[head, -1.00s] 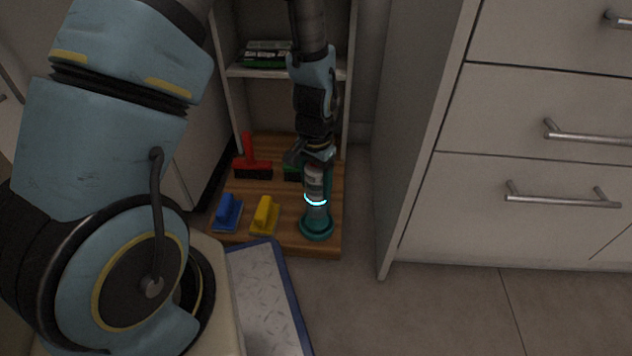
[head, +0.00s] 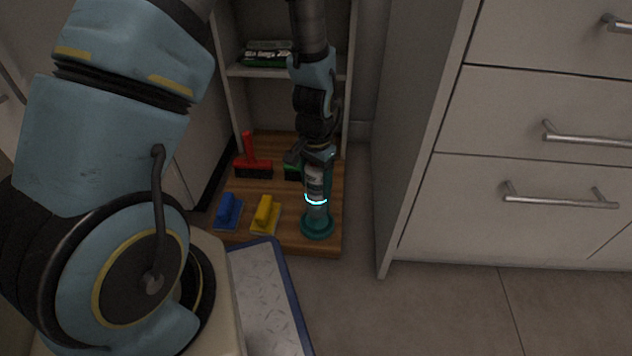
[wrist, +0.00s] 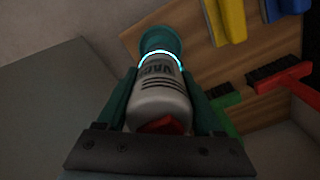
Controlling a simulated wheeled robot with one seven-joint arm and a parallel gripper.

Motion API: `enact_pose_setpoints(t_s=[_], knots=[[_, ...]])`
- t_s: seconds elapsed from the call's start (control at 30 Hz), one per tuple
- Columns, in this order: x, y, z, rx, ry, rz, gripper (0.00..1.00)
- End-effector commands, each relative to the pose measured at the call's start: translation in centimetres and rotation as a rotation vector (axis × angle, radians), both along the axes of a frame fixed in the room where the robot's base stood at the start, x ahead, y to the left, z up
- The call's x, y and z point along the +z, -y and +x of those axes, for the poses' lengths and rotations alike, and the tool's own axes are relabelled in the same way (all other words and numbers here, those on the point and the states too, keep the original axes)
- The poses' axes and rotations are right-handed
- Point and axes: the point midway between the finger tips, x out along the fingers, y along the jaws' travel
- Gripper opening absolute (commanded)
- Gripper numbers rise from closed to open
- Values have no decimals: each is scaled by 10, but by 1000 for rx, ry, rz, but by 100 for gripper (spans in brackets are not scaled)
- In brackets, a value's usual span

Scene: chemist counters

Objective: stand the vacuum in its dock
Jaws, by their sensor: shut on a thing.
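The vacuum (head: 314,182) is a grey-white cylinder with printed lettering and a glowing cyan ring near its lower end. It stands upright at the teal round dock (head: 318,228) on the front right of the wooden shelf board. My gripper (head: 316,164) is above it, shut on its upper body. In the wrist view the gripper fingers (wrist: 163,110) lie along both sides of the vacuum (wrist: 160,98), and the teal dock (wrist: 158,38) shows at its far end. I cannot tell whether the vacuum is fully seated, as the contact is too small to see.
On the wooden board (head: 285,235) are a red brush (head: 252,165), a blue brush (head: 228,212), a yellow brush (head: 265,215) and a partly hidden green brush (head: 292,172). A white drawer cabinet (head: 500,200) stands right. A blue-edged mat (head: 268,300) lies in front.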

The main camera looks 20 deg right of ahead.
Motion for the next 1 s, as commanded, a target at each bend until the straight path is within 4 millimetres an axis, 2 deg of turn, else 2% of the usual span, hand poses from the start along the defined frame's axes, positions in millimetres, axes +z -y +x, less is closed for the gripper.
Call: enact_pose_setpoints(t_s=[0.83, 0.87, 0.97, 1.0], knots=[[-11, 0, 0, 0, 1, -1, 0], [-11, 0, 0, 0, 1, -1, 69], [-11, 0, 0, 0, 1, -1, 80], [-11, 0, 0, 0, 1, -1, 81]])
